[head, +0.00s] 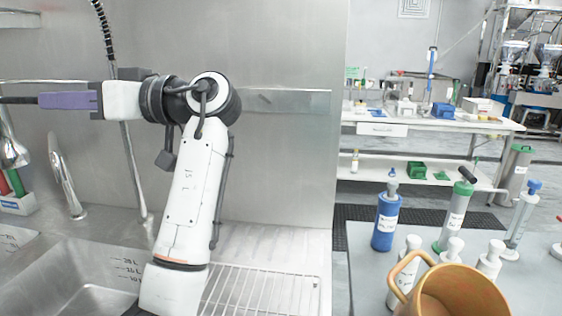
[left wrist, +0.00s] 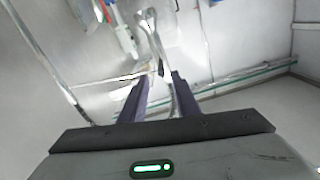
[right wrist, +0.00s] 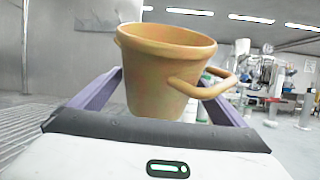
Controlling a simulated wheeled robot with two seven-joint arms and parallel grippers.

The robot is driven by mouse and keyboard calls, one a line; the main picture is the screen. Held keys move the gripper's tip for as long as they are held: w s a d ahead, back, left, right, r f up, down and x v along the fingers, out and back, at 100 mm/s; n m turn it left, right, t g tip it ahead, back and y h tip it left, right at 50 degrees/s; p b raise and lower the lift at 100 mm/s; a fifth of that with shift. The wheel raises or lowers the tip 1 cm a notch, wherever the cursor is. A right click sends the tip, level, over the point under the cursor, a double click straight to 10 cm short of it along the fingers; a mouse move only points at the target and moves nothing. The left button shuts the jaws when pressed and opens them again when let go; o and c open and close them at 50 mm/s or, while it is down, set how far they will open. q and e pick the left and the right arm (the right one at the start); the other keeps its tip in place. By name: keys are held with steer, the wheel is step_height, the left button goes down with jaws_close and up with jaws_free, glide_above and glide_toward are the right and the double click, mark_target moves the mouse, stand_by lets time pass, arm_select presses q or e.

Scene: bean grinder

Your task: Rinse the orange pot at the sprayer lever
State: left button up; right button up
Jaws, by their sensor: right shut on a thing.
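The orange pot (head: 455,290) is at the lower right of the head view, upright, with one handle to its left. In the right wrist view the pot (right wrist: 165,75) stands between the purple fingers of my right gripper (right wrist: 160,95), which is shut on it. The right gripper is out of the head view. My left gripper (head: 40,100) is at the left, pointing left, above the sink. In the left wrist view its fingers (left wrist: 160,85) are apart, with chrome sprayer parts (left wrist: 150,35) beyond and between them. A chrome sprayer head (head: 12,150) hangs at the left edge. I cannot make out its lever clearly.
A coiled hose (head: 103,25) hangs above my left wrist. A chrome faucet (head: 65,175) stands behind the steel sink (head: 45,265). A wire drain rack (head: 265,290) lies right of the sink. Several bottles, including a blue one (head: 387,222), stand on the right table (head: 365,265) behind the pot.

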mark_target(22, 100)
arm_select(q)
steer(key=a+p, duration=0.1)
steer(key=a, duration=0.2)
steer(key=a+p, duration=0.1)
steer(key=a, duration=0.6)
steer(key=shift+w+a+r+p, duration=0.15)
steer(key=shift+w+p, duration=0.1)
steer(key=shift+p, duration=0.15)
arm_select(e)
step_height(22, 100, up, 3)
steer(key=shift+s+r, duration=0.1)
arm_select(q)
steer(key=shift+w+a, duration=0.1)
steer(key=shift+a, duration=0.65)
arm_select(e)
steer(key=shift+r, duration=0.1)
arm_select(q)
steer(key=shift+c, duration=0.2)
jaws_close()
